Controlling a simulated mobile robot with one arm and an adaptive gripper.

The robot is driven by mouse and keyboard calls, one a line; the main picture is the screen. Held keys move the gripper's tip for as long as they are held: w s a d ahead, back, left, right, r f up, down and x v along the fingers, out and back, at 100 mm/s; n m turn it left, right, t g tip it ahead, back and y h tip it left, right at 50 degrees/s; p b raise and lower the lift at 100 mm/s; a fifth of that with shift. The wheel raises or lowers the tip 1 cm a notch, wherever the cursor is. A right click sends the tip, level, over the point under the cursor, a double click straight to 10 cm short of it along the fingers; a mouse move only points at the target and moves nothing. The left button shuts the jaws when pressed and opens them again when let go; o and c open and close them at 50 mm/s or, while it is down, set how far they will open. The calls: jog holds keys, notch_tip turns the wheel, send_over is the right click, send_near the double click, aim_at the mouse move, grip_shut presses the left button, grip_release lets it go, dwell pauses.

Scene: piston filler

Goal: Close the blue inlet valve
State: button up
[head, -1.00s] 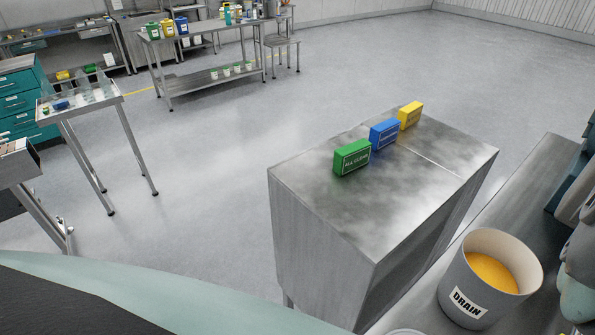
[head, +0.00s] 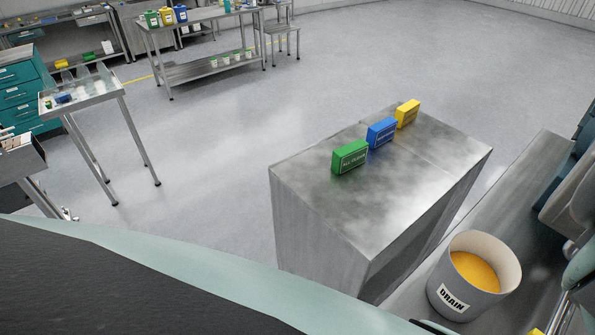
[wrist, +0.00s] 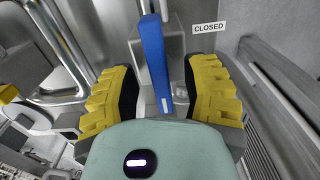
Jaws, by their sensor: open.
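My gripper (wrist: 163,90) is open, with one yellow ribbed finger on each side of the handle. A gap shows on both sides, wider on the right, so neither finger seems to touch it. A grey block (wrist: 174,45) sits behind the handle. A label reading CLOSED (wrist: 209,27) is to the right of the handle. The valve is not visible in the head view.
A bucket marked DRAIN (head: 455,299) with orange contents stands at lower right. A steel cabinet (head: 330,220) carries green, blue and yellow blocks. Metal pipes (wrist: 62,60) are left of my gripper in the wrist view. Open floor (head: 210,150) lies beyond.

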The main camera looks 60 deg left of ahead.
jog(key=shift+o, duration=0.3)
jog(key=shift+f, duration=0.2)
grip_shut()
